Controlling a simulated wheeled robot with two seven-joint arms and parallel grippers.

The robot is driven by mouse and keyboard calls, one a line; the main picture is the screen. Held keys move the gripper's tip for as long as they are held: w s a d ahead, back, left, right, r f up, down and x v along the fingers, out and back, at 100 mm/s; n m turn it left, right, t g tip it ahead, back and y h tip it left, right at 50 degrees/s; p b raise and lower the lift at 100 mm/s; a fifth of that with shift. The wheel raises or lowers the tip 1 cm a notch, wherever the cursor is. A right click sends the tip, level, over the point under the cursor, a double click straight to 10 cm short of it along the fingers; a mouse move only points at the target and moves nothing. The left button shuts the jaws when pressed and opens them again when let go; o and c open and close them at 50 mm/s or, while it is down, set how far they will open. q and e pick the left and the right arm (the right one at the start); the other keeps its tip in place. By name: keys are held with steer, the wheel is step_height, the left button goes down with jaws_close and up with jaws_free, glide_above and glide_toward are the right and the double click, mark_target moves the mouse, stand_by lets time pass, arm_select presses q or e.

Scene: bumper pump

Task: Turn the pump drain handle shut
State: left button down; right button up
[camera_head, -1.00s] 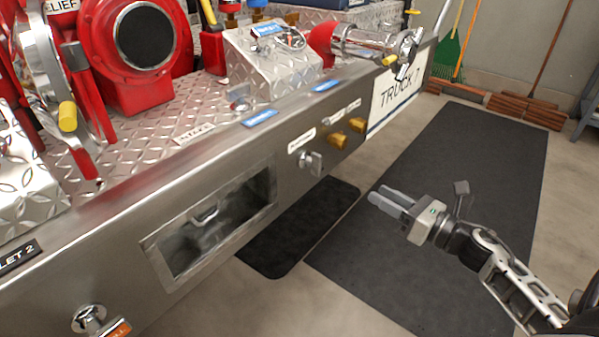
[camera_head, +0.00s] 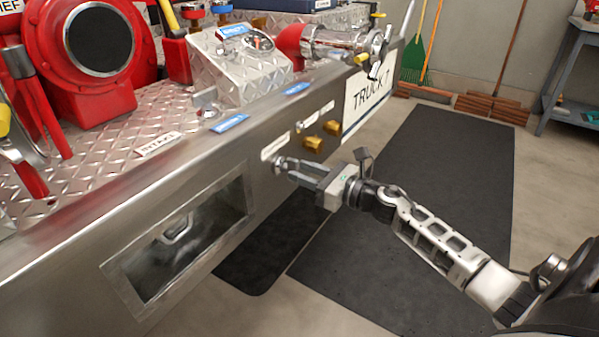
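The pump drain handle (camera_head: 278,167) is a small silver handle on the steel front panel, under a white label whose text is too small to read. My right gripper (camera_head: 286,168) is at the handle, coming in from the right. Its two grey fingers show a gap between them, and their tips overlap the handle and partly hide it. I cannot tell whether the fingers touch it. My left gripper is out of view.
Two brass knobs (camera_head: 314,144) sit on the panel just right of the handle. A recessed opening (camera_head: 180,235) is to the left. Above is the diamond-plate deck (camera_head: 105,125) with red pump parts. Dark mats (camera_head: 430,180) lie on the floor.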

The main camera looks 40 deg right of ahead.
steer(key=shift+x, duration=0.85)
jaws_close()
